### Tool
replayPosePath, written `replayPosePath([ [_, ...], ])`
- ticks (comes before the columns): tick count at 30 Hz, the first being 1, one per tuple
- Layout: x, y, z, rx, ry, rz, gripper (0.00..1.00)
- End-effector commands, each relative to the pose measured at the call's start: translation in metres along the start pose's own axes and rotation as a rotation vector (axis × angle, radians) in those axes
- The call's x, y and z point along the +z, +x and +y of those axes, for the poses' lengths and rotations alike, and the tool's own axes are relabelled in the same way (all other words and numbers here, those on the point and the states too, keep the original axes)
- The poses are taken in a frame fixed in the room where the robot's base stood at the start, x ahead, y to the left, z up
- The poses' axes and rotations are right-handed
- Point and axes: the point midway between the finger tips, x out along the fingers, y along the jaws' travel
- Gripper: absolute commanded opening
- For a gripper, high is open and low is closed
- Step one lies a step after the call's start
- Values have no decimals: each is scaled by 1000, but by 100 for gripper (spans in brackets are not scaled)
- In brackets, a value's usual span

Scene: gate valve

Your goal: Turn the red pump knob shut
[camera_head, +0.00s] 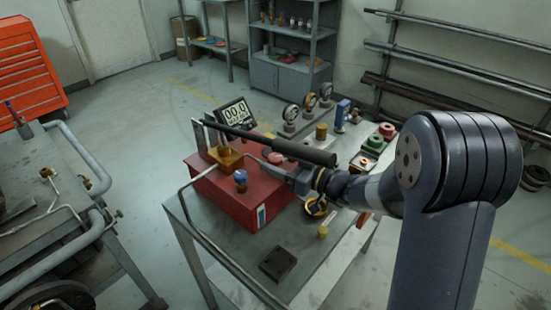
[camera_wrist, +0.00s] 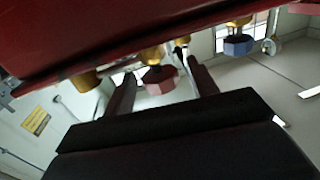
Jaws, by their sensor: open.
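The red pump knob (camera_wrist: 160,80) is a dull red, many-sided knob on a brass stem, seen near the middle of the wrist view. My gripper (camera_wrist: 160,70) is open, with one dark finger on each side of the knob and visible gaps between. I cannot tell how deep the fingertips reach along it. In the head view a round red knob (camera_head: 276,157) shows beside my wrist, partly hidden by a black bar. The red pump box (camera_head: 228,196) stands on the metal table (camera_head: 312,262).
A blue knob (camera_head: 240,177) is on the same box; it also shows in the wrist view (camera_wrist: 238,45). A dark block (camera_head: 278,263) lies on the table front. A workbench (camera_head: 50,190) is at left.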

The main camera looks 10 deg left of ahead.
Motion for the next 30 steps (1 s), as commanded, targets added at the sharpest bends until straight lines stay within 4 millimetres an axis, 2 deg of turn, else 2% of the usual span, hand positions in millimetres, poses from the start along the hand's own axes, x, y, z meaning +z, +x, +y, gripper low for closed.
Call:
replayPosePath([
  [4, 0, 10, 0, -1, -1, 1, 55],
  [12, 0, 11, 0, 0, 0, 1, 55],
  [27, 0, 10, 0, 0, 0, 0, 15],
  [30, 0, 10, 0, 0, 0, 0, 11],
])
